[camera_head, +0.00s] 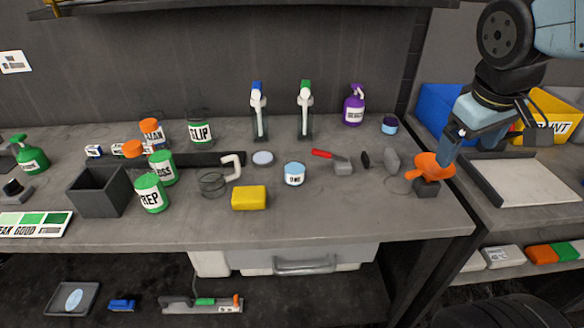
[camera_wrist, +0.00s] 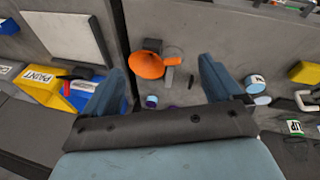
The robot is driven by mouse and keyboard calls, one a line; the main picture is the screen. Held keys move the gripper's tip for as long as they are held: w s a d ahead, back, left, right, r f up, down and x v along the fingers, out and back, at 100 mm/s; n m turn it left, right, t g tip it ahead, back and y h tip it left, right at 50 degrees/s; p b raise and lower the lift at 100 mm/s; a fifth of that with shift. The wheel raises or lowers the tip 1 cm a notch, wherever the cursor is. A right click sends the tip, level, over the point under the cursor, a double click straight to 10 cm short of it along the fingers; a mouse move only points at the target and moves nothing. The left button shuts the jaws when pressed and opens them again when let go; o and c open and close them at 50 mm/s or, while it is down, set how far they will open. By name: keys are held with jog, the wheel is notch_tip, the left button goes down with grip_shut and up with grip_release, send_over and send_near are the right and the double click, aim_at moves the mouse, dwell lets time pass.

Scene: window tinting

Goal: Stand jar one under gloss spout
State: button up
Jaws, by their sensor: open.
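Jar one (camera_head: 294,174), a small jar with a pale blue body and a label reading ONE, stands upright on the bench, left of centre in front of the tools. It also shows in the wrist view (camera_wrist: 255,84) at the right, outside my right finger. Two white dispensers stand upright at the back: one with a blue top (camera_head: 258,110), one with a green top (camera_head: 305,108). I cannot read which is the gloss spout.
An orange funnel (camera_head: 430,168) stands below my gripper. A scraper with a red handle (camera_head: 323,154), a flat round disc (camera_head: 263,158), a yellow sponge (camera_head: 249,198) and a wire holder (camera_head: 212,182) surround the jar. A purple spray bottle (camera_head: 353,106) and a small jar (camera_head: 389,125) stand behind.

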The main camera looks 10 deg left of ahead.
jog(key=w+a+f+n+h, duration=0.3)
jog(key=w+a+f+n, duration=0.2)
jog(key=a+n, duration=0.3)
jog(key=n+t, duration=0.9)
jog(key=n, duration=1)
send_near(289, 172)
jog(key=x, duration=1.3)
jog(key=shift+s, duration=0.1)
jog(key=c, duration=1.2)
jog(key=shift+o, duration=0.2)
jog(key=shift+r, duration=0.15)
